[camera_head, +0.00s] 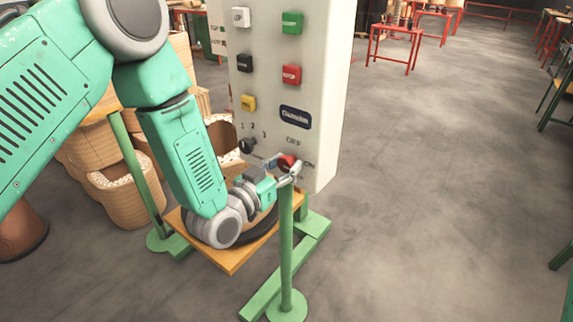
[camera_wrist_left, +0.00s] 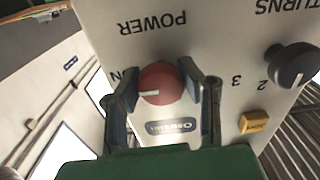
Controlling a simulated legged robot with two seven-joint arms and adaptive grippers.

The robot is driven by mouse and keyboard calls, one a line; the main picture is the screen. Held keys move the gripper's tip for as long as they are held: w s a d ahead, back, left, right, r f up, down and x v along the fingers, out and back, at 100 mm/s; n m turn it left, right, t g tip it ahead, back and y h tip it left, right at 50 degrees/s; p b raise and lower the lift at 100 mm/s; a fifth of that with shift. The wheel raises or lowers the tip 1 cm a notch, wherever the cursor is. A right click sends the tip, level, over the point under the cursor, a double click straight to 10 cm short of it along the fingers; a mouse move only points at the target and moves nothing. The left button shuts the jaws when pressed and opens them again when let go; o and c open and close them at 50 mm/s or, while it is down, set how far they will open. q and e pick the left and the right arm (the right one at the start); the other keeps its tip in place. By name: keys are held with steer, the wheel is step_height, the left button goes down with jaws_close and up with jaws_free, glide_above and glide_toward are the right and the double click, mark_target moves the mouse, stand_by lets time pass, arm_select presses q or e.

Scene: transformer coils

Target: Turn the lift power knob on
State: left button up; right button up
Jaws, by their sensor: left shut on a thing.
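The red power knob (camera_head: 287,161) is on the lower front of the pale control panel (camera_head: 262,75). My left gripper (camera_head: 284,170) reaches it from the left and is shut on it. In the left wrist view, the fingers of my left gripper (camera_wrist_left: 159,75) lie on both sides of the round red knob (camera_wrist_left: 160,82). The knob's white mark points left, toward a label ending in N that a finger partly covers. The word POWER shows upside down above the knob. My right gripper is in neither view.
A black turns selector (camera_head: 247,145) sits left of the red knob. Coloured buttons (camera_head: 291,75) are higher on the panel. A green post (camera_head: 286,250) stands close in front of the gripper. Wound baskets (camera_head: 120,195) are at left.

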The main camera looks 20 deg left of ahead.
arm_select(q)
steer(key=shift+m, duration=0.3)
stand_by(0.4)
steer(key=o, duration=1.2)
steer(key=shift+s, duration=0.1)
steer(key=v, duration=1.2)
